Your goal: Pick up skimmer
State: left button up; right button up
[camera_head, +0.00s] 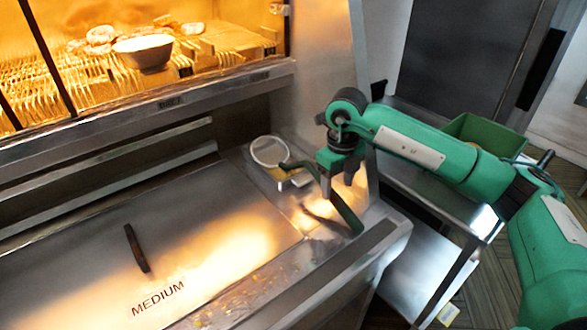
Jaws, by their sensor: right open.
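The skimmer (269,152) has a round pale mesh head and a long dark green handle. It lies at the back right corner of the metal range top, its handle running toward the front right. My right gripper (334,167) points down over the handle near its middle. It is open. I cannot tell whether the fingers touch the handle or straddle it. Part of the handle is hidden behind the gripper. My left gripper does not show.
A metal lid with a dark handle (136,248) and the word MEDIUM fills the left. A lit warming cabinet with a white bowl (143,51) stands behind. A green bin (486,137) is at the right. The range's right edge (385,240) is close to the skimmer's handle.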

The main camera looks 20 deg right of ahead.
aim_at(337, 196)
jog(key=shift+f, duration=0.55)
jog(key=f, duration=0.1)
jog(key=f+p, duration=0.1)
jog(key=f, duration=0.2)
jog(key=shift+w+d+f+p, duration=0.15)
jog(key=shift+d+f+p, duration=0.1)
jog(key=shift+p, duration=0.15)
jog(key=shift+f, duration=0.25)
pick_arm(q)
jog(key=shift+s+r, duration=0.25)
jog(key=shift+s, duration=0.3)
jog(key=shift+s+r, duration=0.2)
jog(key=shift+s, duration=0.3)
pick_arm(e)
grip_shut()
